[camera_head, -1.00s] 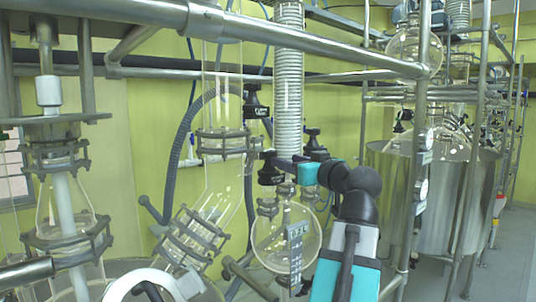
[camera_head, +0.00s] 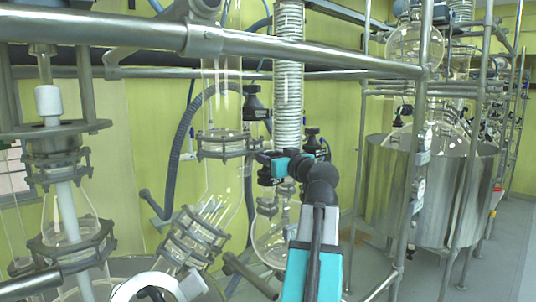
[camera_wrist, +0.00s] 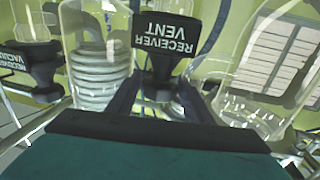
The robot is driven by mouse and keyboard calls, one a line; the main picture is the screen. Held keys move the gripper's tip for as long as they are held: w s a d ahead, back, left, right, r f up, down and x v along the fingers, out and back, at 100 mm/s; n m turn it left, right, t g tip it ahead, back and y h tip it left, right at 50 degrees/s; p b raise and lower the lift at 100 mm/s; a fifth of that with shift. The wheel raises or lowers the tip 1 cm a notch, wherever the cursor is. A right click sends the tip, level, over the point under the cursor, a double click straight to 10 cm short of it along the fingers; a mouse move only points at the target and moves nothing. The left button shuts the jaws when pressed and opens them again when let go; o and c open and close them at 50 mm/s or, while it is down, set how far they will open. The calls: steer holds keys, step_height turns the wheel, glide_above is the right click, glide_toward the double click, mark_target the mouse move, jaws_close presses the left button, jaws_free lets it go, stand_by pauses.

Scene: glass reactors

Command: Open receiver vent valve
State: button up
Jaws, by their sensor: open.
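The receiver vent valve (camera_wrist: 166,38) has a black handle with white lettering, upside down in the wrist view. It lies straight ahead of my gripper (camera_wrist: 160,103). My gripper's two dark fingers are apart, one on each side of the valve's black lower part. Whether they touch it cannot be told. In the head view, my gripper (camera_head: 270,158) is at what seems to be the same black valve (camera_head: 265,176), left of the coiled condenser, and partly covers it. Whether the valve is open or shut cannot be told.
The receiver vacuum valve (camera_wrist: 35,65) is at left in the wrist view, past the coiled condenser (camera_wrist: 98,75). Another black valve (camera_head: 254,103) is above my gripper. A round glass flask (camera_head: 268,240) hangs below. A steel rail (camera_head: 300,50) crosses the frame above my arm.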

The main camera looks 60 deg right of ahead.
steer(key=c, duration=0.8)
steer(key=n+y+b, duration=0.1)
steer(key=b, duration=0.2)
steer(key=shift+d+f+t, duration=0.15)
steer(key=shift+f+t, duration=0.05)
steer(key=shift+t, duration=0.1)
steer(key=n+t+y+b, duration=0.1)
steer(key=n+y+b, duration=0.1)
steer(key=b, duration=0.3)
steer(key=shift+y, duration=0.7)
steer(key=shift+n+y+b, duration=0.4)
steer(key=shift+y+b, duration=0.2)
steer(key=shift+b, duration=0.35)
steer(key=n+y+b, duration=0.2)
steer(key=y+b, duration=0.1)
steer(key=shift+r+y, duration=0.1)
steer(key=shift+y, duration=0.2)
steer(key=shift+n+y+b, duration=0.6)
steer(key=shift+y+b, duration=0.2)
steer(key=shift+b, duration=0.05)
steer(key=shift+r+n+y+b, duration=0.1)
steer(key=shift+n+y+b, duration=0.35)
steer(key=shift+y, duration=0.25)
